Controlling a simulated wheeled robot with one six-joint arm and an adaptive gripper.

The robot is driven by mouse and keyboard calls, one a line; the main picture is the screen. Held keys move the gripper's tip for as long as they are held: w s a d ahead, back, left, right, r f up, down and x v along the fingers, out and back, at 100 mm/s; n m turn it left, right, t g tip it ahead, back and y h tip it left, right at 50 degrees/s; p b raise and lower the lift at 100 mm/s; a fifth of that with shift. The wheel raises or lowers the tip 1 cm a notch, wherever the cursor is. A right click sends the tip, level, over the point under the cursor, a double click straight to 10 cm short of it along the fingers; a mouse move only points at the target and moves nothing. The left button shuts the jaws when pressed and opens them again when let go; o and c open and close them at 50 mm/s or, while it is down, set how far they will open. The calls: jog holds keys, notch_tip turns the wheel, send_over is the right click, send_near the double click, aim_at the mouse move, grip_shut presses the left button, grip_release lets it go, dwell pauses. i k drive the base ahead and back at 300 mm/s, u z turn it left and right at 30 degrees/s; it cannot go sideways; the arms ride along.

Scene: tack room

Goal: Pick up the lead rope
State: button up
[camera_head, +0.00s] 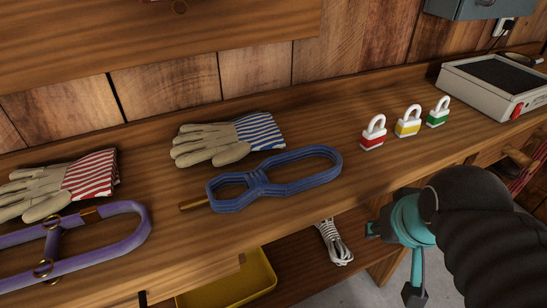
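The lead rope (276,185) is blue and lies bundled in loops on the wooden workbench (330,205), with a brass-coloured end at its left. It sits near the front edge, in front of a beige glove with a blue-striped cuff (228,139). My gripper (393,262), teal and black, is at the lower right, to the right of the rope and apart from it. Its two fingers are spread with nothing between them.
A purple halter (122,236) and a red-striped glove (62,186) lie at left. Red (374,133), yellow (408,122) and green (438,113) padlocks stand behind my gripper. A white cord (334,242) and yellow tray (231,280) are below the bench top.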

aim_at(256, 182)
jog(key=z, duration=0.05)
jog(key=k, duration=0.5)
jog(key=z, duration=2.15)
jog(key=k, duration=1)
jog(key=u, duration=2)
